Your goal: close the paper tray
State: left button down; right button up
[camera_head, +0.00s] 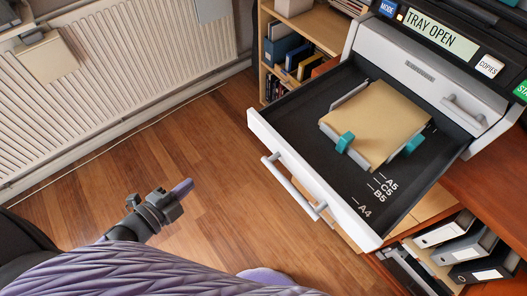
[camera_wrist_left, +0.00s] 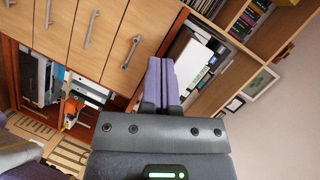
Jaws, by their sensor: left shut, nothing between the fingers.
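The paper tray (camera_head: 262,128) of the printer is pulled out, its white front with a grey bar handle (camera_head: 293,187) facing my side. Inside it lies a stack of tan paper (camera_head: 376,122) between grey guides with teal clips (camera_head: 345,142). The printer's display (camera_head: 441,34) reads "TRAY OPEN". My left gripper (camera_head: 182,187) is shut and empty, over the wooden floor left of the tray handle and apart from it. In the left wrist view its closed purple fingers (camera_wrist_left: 161,85) point toward wooden cabinet fronts. My right gripper is not in view.
A ribbed white radiator (camera_head: 130,65) runs along the wall at upper left. A wooden shelf with books and boxes (camera_head: 285,50) stands behind the tray. Binders (camera_head: 450,232) sit in a shelf below it at right. The floor between gripper and tray is clear.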

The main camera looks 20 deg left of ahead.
aim_at(262, 135)
pick_arm(q)
jog(key=w+d+r+m+h, duration=0.1)
jog(key=d+r+m+h, duration=0.4)
jog(key=r+m+h, duration=0.15)
jog(key=shift+m+y, duration=0.25)
jog(key=shift+y, duration=0.1)
jog(key=b+x, duration=0.1)
jog(key=x, duration=0.7)
jog(key=r+b+x, duration=0.1)
jog(key=x, duration=0.3)
jog(key=shift+w+b, duration=0.35)
jog(key=shift+w, duration=0.2)
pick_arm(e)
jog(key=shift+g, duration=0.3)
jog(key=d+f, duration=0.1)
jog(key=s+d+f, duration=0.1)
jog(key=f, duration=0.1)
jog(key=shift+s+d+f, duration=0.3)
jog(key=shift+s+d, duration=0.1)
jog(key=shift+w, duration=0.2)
